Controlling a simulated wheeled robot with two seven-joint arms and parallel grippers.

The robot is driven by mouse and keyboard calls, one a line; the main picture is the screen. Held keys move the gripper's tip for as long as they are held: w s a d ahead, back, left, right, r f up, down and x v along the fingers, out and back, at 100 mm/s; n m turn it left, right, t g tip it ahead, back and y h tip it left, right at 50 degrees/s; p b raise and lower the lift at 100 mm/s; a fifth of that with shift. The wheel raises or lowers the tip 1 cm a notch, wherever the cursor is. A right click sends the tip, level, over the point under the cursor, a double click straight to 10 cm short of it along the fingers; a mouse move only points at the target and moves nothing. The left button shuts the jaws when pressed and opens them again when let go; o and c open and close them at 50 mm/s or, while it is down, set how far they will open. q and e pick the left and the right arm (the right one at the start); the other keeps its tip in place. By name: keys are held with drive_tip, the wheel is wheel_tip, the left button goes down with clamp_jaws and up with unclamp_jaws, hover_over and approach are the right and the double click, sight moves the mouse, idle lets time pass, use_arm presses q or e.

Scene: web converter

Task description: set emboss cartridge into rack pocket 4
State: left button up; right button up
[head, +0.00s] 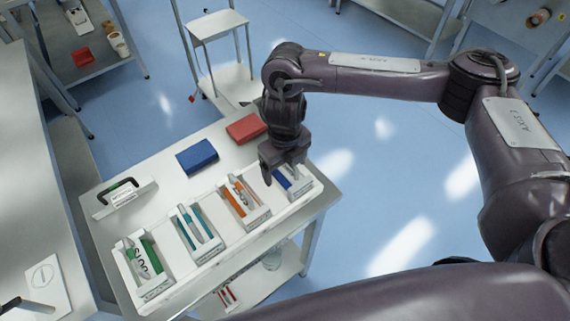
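A long white rack (215,262) lies along the front of a white table, with several pockets in a row. From the left, its pockets show green, teal, orange and blue pieces. My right gripper (285,175) points down over the rightmost pocket, where a blue piece (281,180) shows between and below the fingers. The fingers look apart, but whether they touch this piece is hidden. The pocket labels are too small to read, so I cannot tell which piece is the emboss cartridge. My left gripper is not in view.
A blue box (197,156) and a red box (246,127) lie behind the rack. A white block with a dark handle (124,197) stands at the table's left. A grey bench (25,190) runs along the left. Blue floor is open at right.

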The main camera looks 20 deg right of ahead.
drive_tip(key=shift+r, duration=0.4)
wheel_tip(320, 180, up, 12)
drive_tip(key=shift+f, duration=0.25)
idle(0.6)
